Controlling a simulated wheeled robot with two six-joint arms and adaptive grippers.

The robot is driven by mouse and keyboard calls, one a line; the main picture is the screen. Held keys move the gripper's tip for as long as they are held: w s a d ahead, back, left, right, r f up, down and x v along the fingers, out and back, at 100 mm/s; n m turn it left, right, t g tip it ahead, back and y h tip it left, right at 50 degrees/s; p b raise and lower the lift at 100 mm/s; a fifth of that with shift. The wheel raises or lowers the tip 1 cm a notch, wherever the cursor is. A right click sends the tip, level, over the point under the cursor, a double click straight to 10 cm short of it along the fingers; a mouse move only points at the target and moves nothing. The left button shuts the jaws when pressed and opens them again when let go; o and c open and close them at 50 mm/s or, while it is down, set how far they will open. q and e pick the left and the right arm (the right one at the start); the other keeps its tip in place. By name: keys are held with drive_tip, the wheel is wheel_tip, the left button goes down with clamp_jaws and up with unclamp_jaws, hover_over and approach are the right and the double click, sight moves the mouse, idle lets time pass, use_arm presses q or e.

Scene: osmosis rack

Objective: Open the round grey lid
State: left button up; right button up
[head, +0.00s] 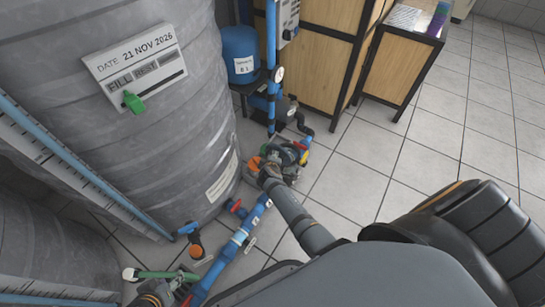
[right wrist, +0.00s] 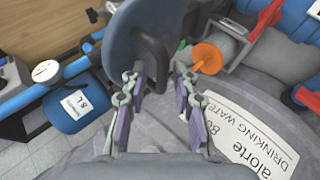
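The round grey lid (right wrist: 140,42) fills the upper middle of the right wrist view as a blue-grey disc with a dark raised grip (right wrist: 154,64). My right gripper (right wrist: 158,82) is open. Its two purple-padded fingers stand on either side of the grip, with gaps visible, so it does not look clamped. In the head view my right gripper (head: 267,174) is low beside the grey tank, and it and the fittings hide most of the lid there. My left gripper (head: 172,289) is at the bottom left, near a green handle and the blue pipe; its fingers are too unclear to read.
An orange knob (right wrist: 207,58) is close to my right gripper. The large grey tank (head: 160,140) stands left, with a label (right wrist: 245,135). A blue pipe (head: 236,243) runs along the floor. A small blue tank (head: 240,48) stands behind. The tiled floor at right is clear.

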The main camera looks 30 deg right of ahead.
drive_tip(key=shift+w+r, duration=0.1)
drive_tip(key=shift+r, duration=0.15)
drive_tip(key=shift+r, duration=0.2)
wheel_tip(320, 180, up, 10)
drive_tip(key=shift+f, duration=0.2)
idle(0.3)
